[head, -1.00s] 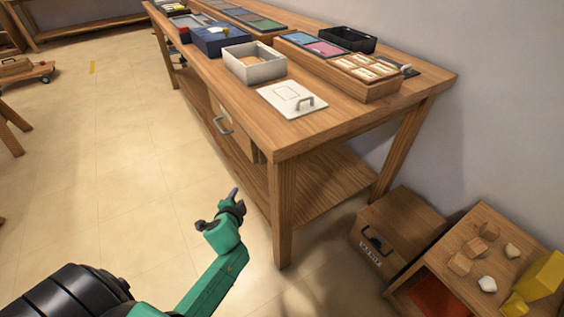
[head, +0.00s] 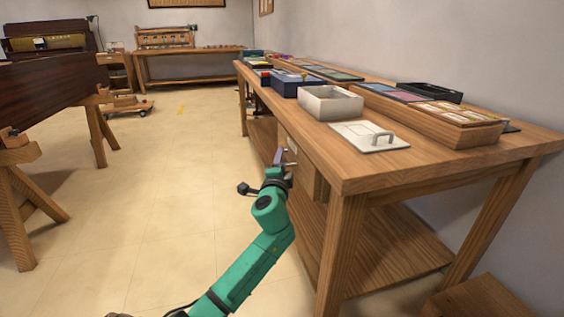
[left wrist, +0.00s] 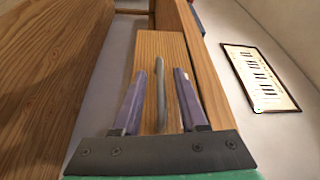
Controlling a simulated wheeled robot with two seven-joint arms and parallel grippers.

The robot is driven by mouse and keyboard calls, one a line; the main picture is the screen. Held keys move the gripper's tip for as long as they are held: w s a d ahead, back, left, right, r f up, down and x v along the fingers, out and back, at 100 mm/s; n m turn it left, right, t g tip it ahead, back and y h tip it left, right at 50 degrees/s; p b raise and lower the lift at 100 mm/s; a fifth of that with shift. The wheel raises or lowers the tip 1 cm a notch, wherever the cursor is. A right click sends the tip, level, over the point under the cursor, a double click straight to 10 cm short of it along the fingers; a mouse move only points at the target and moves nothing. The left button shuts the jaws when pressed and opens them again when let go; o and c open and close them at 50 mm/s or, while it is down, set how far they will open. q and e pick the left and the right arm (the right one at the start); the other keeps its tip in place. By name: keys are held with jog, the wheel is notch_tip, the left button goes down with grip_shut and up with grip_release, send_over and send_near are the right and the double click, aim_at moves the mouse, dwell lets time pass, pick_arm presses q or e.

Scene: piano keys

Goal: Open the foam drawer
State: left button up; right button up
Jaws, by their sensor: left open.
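A wooden drawer (head: 321,187) hangs under the near end of the workbench. In the left wrist view its pale wooden front (left wrist: 148,48) and grey bar handle (left wrist: 160,92) fill the middle. My left gripper (head: 283,158) is at the drawer's front. In the left wrist view its two purple-grey fingers (left wrist: 161,75) stand open, one on each side of the handle, with a gap visible on both sides. The drawer's inside is hidden, and no label can be read on it. My right gripper is out of view.
The workbench (head: 370,178) carries a white open box (head: 330,110), a white lid with a handle (head: 368,136) and several trays. A lower shelf (head: 400,255) runs beneath. A trestle (head: 25,205) stands left. The floor between (head: 170,190) is clear.

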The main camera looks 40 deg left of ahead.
pick_arm(q)
jog(key=shift+w+a, duration=0.2)
jog(key=shift+w, duration=0.15)
grip_shut()
dwell(1.2)
